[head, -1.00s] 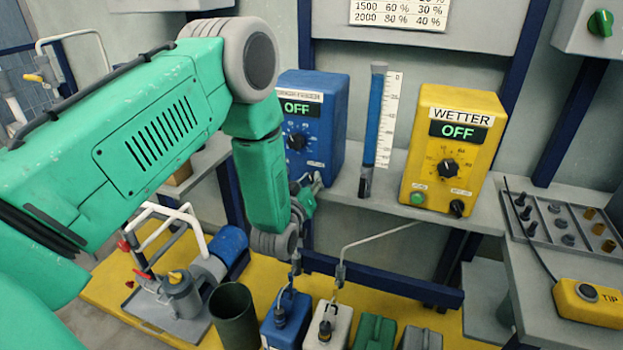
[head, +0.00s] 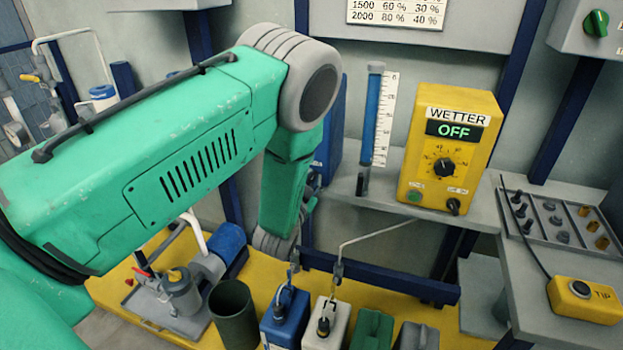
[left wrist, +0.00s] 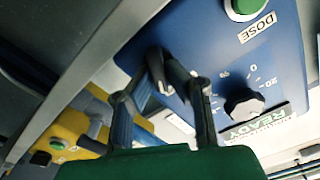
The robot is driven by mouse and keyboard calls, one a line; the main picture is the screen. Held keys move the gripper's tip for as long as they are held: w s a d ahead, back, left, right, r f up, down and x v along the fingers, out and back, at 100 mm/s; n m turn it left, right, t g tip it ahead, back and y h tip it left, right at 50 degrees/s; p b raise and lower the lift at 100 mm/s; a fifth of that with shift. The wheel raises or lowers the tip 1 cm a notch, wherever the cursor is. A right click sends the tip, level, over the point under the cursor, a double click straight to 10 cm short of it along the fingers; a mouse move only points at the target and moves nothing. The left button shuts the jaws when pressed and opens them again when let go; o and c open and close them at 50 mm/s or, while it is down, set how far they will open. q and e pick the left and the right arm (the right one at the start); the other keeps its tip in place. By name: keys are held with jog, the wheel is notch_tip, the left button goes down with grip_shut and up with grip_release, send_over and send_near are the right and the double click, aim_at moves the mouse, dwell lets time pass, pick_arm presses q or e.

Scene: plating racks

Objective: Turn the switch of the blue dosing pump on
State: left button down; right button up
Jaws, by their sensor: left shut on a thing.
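The blue dosing pump (head: 331,130) stands on the grey shelf, mostly hidden behind my left arm. In the left wrist view its blue front (left wrist: 215,50) fills the upper right, upside down. It shows a green button (left wrist: 243,6) labelled DOSE, a black dial knob (left wrist: 243,103) and a display (left wrist: 255,128) with green letters that read READY. My left gripper (left wrist: 178,78) is at the pump's front, its fingers closed around a small dark part, seemingly the switch, which they largely hide. In the head view only a bit of the gripper (head: 312,183) shows past the arm. My right gripper is not in view.
The yellow WETTER pump (head: 476,118), showing OFF, stands to the right on the shelf. A blue measuring tube (head: 371,118) with a scale stands between the pumps. Several canisters and a dark green bin (head: 232,312) are below. A yellow TIP box (head: 583,301) lies at right.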

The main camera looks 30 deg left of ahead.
pick_arm(q)
jog(key=shift+s+d+f+m, duration=0.15)
jog(key=shift+f+m, duration=0.25)
jog(key=shift+m, duration=0.2)
jog(key=c, duration=1.6)
grip_release()
jog(key=shift+r, duration=0.1)
jog(key=v, duration=1.1)
jog(key=shift+s, duration=0.35)
